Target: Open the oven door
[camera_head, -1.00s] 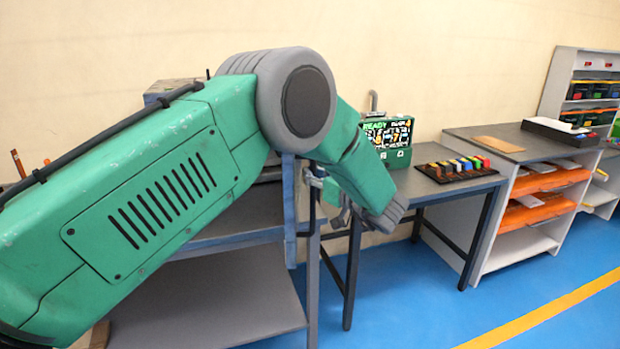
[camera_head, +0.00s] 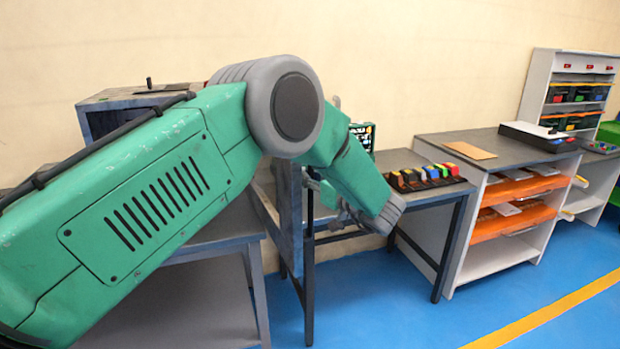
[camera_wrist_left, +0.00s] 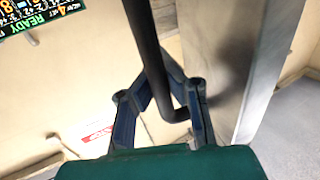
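The oven (camera_head: 100,118) is a grey box on a bench at the left, largely hidden behind my left arm. Its door (camera_head: 290,215) stands open as an upright grey panel, seen nearly edge-on. My left gripper (camera_head: 345,215) is beside the door's right face, partly hidden by my wrist. In the left wrist view, the blue fingers of the gripper (camera_wrist_left: 160,72) close in around the dark bar handle (camera_wrist_left: 147,40), their tips converging behind it. The door panel (camera_wrist_left: 222,60) runs along the right of the handle. My right gripper is not in view.
A side table holds a rack of coloured blocks (camera_head: 428,177) and a green-framed display (camera_head: 363,135), partly hidden by my arm. A grey-topped cabinet (camera_head: 497,150) with orange trays stands further right. The blue floor (camera_head: 400,310) in front is clear.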

